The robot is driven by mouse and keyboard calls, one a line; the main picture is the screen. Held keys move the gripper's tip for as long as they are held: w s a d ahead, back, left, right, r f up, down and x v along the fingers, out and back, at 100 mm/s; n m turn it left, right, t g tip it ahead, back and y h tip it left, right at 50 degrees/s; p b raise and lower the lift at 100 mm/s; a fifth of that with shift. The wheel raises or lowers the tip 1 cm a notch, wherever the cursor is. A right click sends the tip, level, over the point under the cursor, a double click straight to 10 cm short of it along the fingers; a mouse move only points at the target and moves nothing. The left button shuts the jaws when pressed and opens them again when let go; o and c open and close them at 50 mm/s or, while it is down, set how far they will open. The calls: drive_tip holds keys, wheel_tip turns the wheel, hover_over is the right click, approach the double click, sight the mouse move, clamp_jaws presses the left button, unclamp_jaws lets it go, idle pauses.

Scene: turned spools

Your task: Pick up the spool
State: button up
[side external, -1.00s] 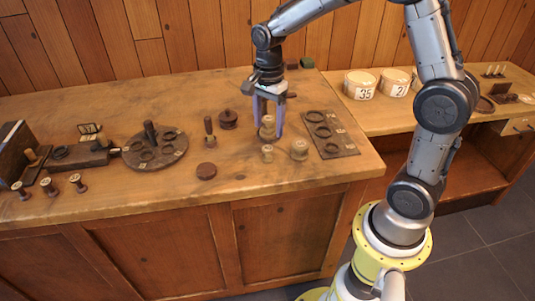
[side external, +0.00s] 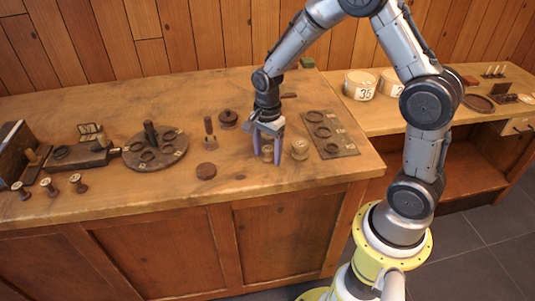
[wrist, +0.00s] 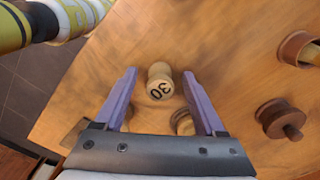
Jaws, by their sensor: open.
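A small pale wooden spool (side external: 267,154) stands near the front right of the bench. In the wrist view a pale spool (wrist: 160,82) with "30" on its end face stands between the two purple fingers. My gripper (side external: 264,160) points down over the small spool, with one finger on each side. In the wrist view my gripper (wrist: 159,72) is open, with a gap visible on both sides of the spool.
Bare bench lies in front.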

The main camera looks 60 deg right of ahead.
drive_tip(key=shift+c, duration=0.4)
clamp_jaws()
drive_tip(key=shift+r, duration=0.1)
